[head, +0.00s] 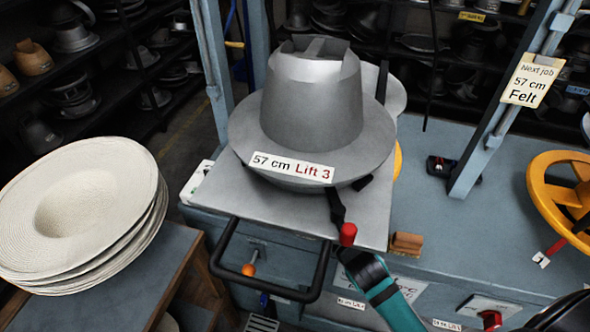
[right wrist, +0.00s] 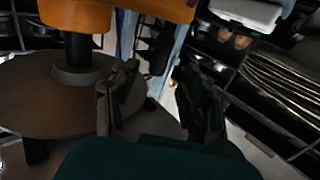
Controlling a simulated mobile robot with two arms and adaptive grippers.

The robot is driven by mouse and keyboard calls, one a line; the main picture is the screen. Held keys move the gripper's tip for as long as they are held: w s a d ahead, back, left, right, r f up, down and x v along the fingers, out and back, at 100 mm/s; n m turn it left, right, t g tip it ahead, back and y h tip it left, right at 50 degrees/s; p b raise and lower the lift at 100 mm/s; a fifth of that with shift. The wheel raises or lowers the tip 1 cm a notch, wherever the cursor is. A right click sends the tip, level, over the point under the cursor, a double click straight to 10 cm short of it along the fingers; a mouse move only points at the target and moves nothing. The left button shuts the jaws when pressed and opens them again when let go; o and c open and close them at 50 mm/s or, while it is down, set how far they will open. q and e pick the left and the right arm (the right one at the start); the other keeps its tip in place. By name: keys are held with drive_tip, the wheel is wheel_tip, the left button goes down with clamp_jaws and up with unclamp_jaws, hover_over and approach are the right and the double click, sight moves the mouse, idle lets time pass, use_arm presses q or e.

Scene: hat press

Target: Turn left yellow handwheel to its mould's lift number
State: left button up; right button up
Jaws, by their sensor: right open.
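A grey hat mould (head: 313,100) on a grey plate has a label reading "57 cm Lift 3" (head: 292,167). A sliver of a yellow handwheel (head: 398,160) shows behind the mould's right side; the rest is hidden. Another yellow handwheel (head: 548,200) is at the right edge. In the right wrist view my right gripper (right wrist: 150,90) is open and empty, with orange-yellow parts (right wrist: 75,14) beyond its fingers at the top; I cannot tell which wheel they belong to. A teal-and-black arm part of mine lies below the mould in the head view. My left gripper is not identifiable.
A stack of pale straw hats (head: 85,205) stands at the left. A black bar handle (head: 268,285) juts out in front of the press. A "Next job 57 cm Felt" sign (head: 527,80) hangs on a post. A wooden block (head: 406,243) lies on the blue bench, which has bare room.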

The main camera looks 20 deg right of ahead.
drive_tip(key=w, duration=0.3)
drive_tip(key=w+a+p, duration=0.1)
drive_tip(key=w, duration=0.3)
drive_tip(key=shift+a, duration=0.15)
drive_tip(key=shift+s, duration=0.1)
clamp_jaws()
drive_tip(key=shift+f, duration=0.2)
